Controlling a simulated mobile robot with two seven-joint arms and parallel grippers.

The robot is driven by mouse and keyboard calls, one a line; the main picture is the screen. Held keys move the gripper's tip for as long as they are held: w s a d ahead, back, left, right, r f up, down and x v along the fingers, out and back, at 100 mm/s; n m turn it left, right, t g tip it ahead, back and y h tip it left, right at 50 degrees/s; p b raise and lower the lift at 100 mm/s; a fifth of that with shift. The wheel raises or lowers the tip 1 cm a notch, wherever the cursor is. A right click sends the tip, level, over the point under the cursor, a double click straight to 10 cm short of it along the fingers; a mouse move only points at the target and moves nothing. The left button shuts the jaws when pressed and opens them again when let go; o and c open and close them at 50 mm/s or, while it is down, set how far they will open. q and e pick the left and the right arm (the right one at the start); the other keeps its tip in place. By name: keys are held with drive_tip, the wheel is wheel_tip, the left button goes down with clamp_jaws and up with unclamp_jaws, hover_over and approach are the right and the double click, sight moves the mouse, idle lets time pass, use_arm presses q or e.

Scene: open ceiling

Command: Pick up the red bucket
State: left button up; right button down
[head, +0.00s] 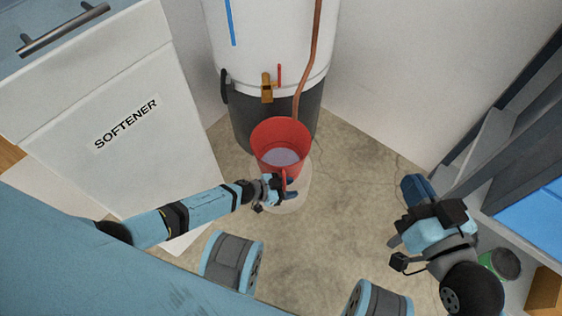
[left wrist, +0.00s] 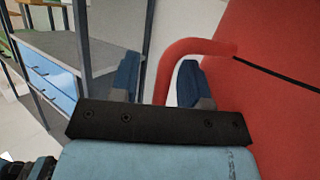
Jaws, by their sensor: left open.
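The red bucket (head: 278,130) stands upright on the floor in the middle of the head view, with pale liquid inside. Its wall (left wrist: 285,65) fills the right side of the left wrist view. A red side handle (left wrist: 190,47) sticks out from that wall. My left gripper (head: 287,189) is at the near side of the bucket, around the handle. In the left wrist view the fingers of my left gripper (left wrist: 158,84) are apart, with the handle between them and a gap beside it. My right gripper (head: 412,205) is away at the right, above the floor; its jaw gap is unclear.
A white and black water heater (head: 275,115) with a copper pipe stands right behind the bucket. A white cabinet (head: 130,170) labelled SOFTENER is at the left. Grey shelving (head: 480,140) runs along the right. The floor (head: 350,170) between bucket and shelving is clear.

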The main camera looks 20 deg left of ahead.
use_arm(q)
clamp_jaws()
drive_tip(key=shift+w, duration=0.1)
drive_tip(key=shift+r, duration=0.15)
